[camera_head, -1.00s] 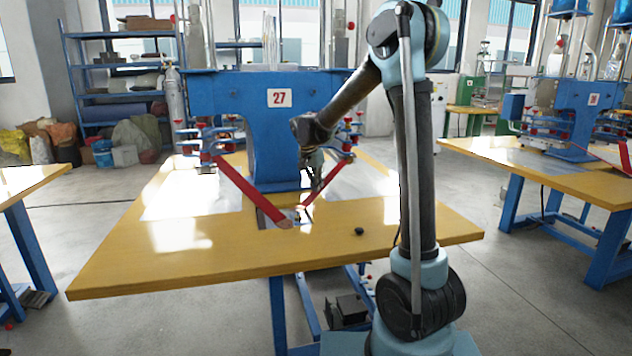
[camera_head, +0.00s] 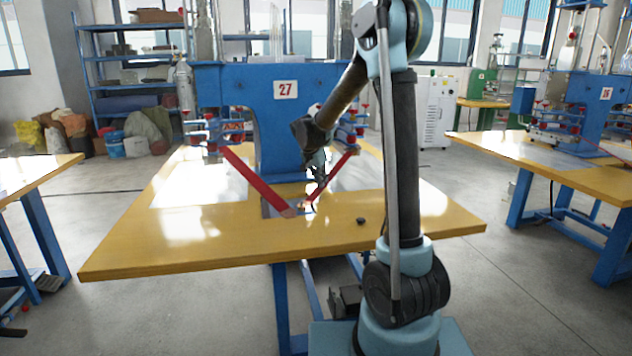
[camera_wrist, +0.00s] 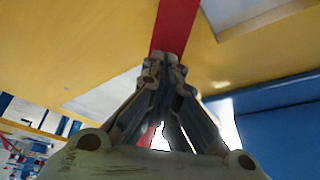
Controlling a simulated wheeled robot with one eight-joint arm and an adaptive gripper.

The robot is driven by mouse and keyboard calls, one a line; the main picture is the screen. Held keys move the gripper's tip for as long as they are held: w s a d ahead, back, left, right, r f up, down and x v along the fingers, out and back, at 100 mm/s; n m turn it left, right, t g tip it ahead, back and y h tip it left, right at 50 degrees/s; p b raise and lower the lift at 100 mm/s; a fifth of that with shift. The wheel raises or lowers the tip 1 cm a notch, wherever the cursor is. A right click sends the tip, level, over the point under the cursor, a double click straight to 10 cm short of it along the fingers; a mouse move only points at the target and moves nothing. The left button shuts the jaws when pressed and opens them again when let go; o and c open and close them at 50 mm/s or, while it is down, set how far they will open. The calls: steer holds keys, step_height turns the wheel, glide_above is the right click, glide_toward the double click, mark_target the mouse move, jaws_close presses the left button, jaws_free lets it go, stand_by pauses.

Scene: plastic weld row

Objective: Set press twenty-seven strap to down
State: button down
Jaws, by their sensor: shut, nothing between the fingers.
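The blue press (camera_head: 285,125) carries a white plate with 27 and stands on a yellow table (camera_head: 200,255). A red strap (camera_head: 252,180) slopes from the press's left side down to the table's middle. A second red strap (camera_head: 334,178) slopes down from the right side, and their lower ends lie close together. My gripper (camera_head: 317,190) is at the right strap, in front of the press. In the wrist view my gripper (camera_wrist: 163,62) is shut with its fingertips over a red strap (camera_wrist: 176,25). I cannot tell whether they touch it.
A small black knob (camera_head: 361,221) sits on the table's front right. Blue shelves (camera_head: 130,70) stand at the back left. Another yellow table (camera_head: 560,165) with a blue press (camera_head: 585,110) is at the right. Open floor lies between the tables.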

steer(key=shift+d, duration=0.1)
steer(key=shift+s+r, duration=0.1)
steer(key=shift+r, duration=0.15)
steer(key=v, duration=1.2)
steer(key=s+d+n, duration=0.2)
steer(key=s+d, duration=0.6)
steer(key=s, duration=0.2)
steer(key=s+d+f+n+y, duration=0.1)
steer(key=s+d+f+n, duration=0.1)
steer(key=s+f, duration=0.3)
steer(key=s+d+f+n+g+y, duration=0.1)
steer(key=s+d+f, duration=0.3)
steer(key=s, duration=1)
steer(key=s+d+f+n+y, duration=0.1)
steer(key=s+d+f+n, duration=0.2)
steer(key=s+f, duration=0.4)
steer(key=s, duration=0.3)
steer(key=shift+d+f+g, duration=0.25)
steer(key=shift+d+g, duration=0.05)
steer(key=shift+g, duration=0.1)
